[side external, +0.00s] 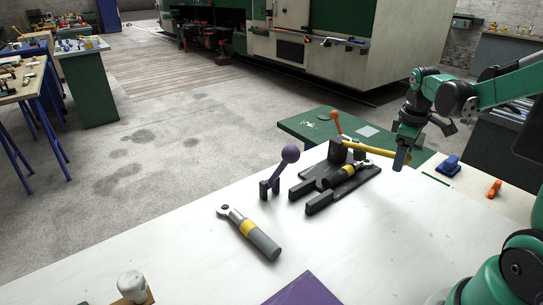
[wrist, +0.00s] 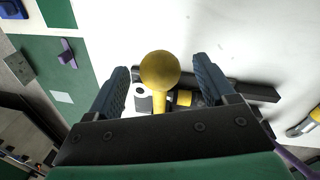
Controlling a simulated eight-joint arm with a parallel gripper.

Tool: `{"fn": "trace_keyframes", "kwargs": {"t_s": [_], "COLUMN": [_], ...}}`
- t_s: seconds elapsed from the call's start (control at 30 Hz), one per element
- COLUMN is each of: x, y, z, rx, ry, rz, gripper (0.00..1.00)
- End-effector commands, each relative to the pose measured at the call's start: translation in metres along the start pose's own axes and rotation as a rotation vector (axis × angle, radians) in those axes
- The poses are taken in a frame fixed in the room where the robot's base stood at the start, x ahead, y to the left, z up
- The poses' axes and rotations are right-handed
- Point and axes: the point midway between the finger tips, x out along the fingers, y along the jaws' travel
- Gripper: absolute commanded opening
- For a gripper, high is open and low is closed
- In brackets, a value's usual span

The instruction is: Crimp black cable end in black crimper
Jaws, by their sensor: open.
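The black crimper (side external: 322,200) sits on the white table, with a yellow lever (side external: 368,149) reaching out to the right. A black cable end with a yellow band (side external: 347,171) lies in it; the band also shows in the wrist view (wrist: 184,98). My gripper (side external: 401,158) is at the lever's outer end. In the wrist view the lever's yellow ball knob (wrist: 160,70) stands between the two open fingers, with a gap on each side. The knob and lever hide part of the crimper there.
A grey cable end with a yellow band (side external: 250,232) lies on the table in front. A purple ball lever (side external: 289,156) stands left of the crimper. Behind are a green surface (side external: 310,124) and an orange lever (side external: 336,121). A blue item (side external: 449,165) lies to the right.

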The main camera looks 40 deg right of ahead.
Motion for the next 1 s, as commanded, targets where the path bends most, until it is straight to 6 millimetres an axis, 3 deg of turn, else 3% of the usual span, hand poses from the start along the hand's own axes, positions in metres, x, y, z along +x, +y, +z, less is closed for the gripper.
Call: {"fn": "trace_keyframes", "kwargs": {"t_s": [0.23,0.57,0.67,0.83,0.87,1.0], "x": [0.027,0.032,0.032,0.032,0.032,0.032], "y": [0.0,0.0,0.0,0.0,0.0,0.0], "z": [0.0,0.0,0.0,0.0,0.0,0.0], "rx": [0.0,0.0,0.0,0.0,0.0,0.0], "ry": [0.0,0.0,0.0,0.0,0.0,0.0], "rz": [-0.001,-0.002,-0.002,-0.002,-0.002,-0.002], "gripper": [0.77,0.77,0.54,0.06,0.0,0.0]}}
